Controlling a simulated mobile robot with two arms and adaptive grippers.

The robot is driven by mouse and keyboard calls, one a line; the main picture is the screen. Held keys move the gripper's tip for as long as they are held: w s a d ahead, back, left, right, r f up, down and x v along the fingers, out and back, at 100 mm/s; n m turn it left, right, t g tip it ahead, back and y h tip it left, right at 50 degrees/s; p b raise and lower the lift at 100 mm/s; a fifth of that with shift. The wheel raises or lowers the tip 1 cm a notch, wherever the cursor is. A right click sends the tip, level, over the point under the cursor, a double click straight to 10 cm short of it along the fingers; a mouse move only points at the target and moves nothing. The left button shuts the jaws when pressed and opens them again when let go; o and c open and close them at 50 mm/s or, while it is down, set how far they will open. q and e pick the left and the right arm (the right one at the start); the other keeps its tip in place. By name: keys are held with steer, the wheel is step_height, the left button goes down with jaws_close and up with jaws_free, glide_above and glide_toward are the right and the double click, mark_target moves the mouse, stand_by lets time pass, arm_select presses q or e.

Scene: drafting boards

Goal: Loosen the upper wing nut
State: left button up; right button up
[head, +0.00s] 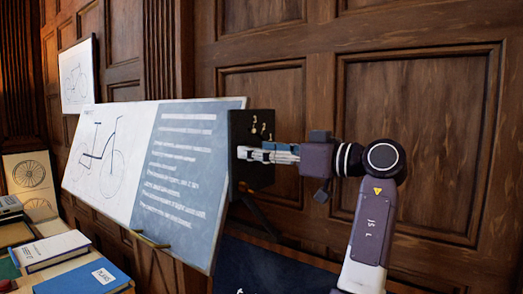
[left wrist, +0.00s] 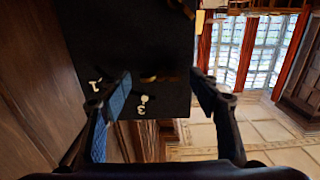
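A black panel (head: 236,125) is fixed at the right edge of the drawing board, with small brass and pale fittings (head: 255,126) on its upper part. My left gripper (head: 243,153) is in front of the panel, just below those fittings. In the left wrist view the panel (left wrist: 110,35) fills the upper middle, with white figures like 1 and 3. My left gripper (left wrist: 162,87) is open there, a dim brass piece (left wrist: 155,78) showing between its fingers. Another brass piece (left wrist: 183,8) is at the top. I cannot tell which is the upper wing nut, or whether the fingers touch anything.
The tilted drawing board (head: 180,150) carries a bicycle drawing and writing. Books (head: 55,250) are stacked at the lower left. A wood-panelled wall (head: 420,70) stands close behind. The left wrist view shows open floor (left wrist: 265,130) and windows on the right.

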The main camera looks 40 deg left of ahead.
arm_select(q)
steer(key=c, duration=1.1)
steer(key=shift+f+n+b, duration=0.15)
steer(key=shift+n+b, duration=1.6)
steer(key=shift+n, duration=4.95)
steer(key=shift+f+n+b, duration=0.15)
steer(key=shift+n+b, duration=1.55)
steer(key=shift+n, duration=5)
